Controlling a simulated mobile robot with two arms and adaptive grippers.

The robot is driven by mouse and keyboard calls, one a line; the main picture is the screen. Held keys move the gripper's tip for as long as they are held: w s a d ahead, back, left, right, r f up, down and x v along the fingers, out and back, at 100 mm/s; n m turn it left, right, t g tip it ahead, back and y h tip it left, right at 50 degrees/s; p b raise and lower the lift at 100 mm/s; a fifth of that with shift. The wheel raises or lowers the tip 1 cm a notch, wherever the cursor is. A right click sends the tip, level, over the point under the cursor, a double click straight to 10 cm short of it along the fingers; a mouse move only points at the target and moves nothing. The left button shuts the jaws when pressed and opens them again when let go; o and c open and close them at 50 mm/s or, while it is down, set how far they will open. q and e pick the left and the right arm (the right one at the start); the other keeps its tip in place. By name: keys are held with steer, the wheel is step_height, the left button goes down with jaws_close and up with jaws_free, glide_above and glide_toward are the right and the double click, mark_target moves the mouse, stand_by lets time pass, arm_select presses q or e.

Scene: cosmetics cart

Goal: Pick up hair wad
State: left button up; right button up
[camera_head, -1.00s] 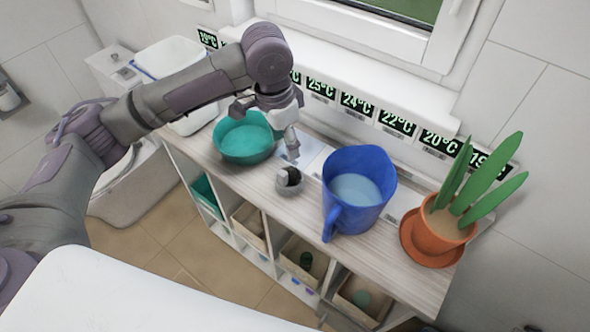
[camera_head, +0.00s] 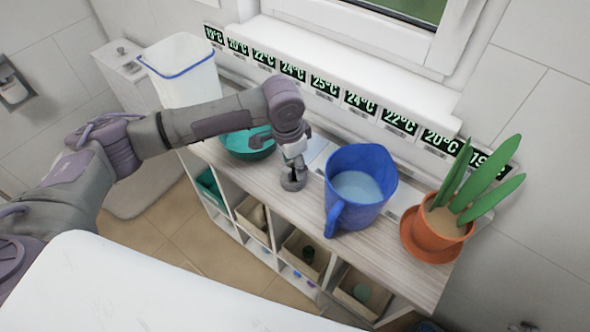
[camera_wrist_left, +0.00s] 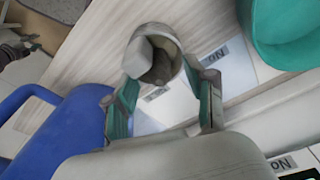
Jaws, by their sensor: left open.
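A small grey cup (camera_head: 293,184) stands on the wooden top of the cart. In the left wrist view the cup (camera_wrist_left: 174,40) holds a pale block (camera_wrist_left: 137,57) and a dark clump that looks like the hair wad (camera_wrist_left: 162,68). My left gripper (camera_head: 293,172) is open and empty, pointing down right over the cup. In the left wrist view its two fingers (camera_wrist_left: 168,92) stand apart at the near side of the cup's mouth. In the head view the gripper hides the cup's contents. My right gripper is not in view.
A blue jug (camera_head: 357,190) with pale liquid stands close right of the cup. A teal bowl (camera_head: 247,150) is to the left, partly behind my arm. A potted plant (camera_head: 440,228) is at the right end. A white bin (camera_head: 185,80) stands at the far left.

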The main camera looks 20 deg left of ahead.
arm_select(q)
steer(key=c, duration=0.8)
steer(key=shift+c, duration=0.2)
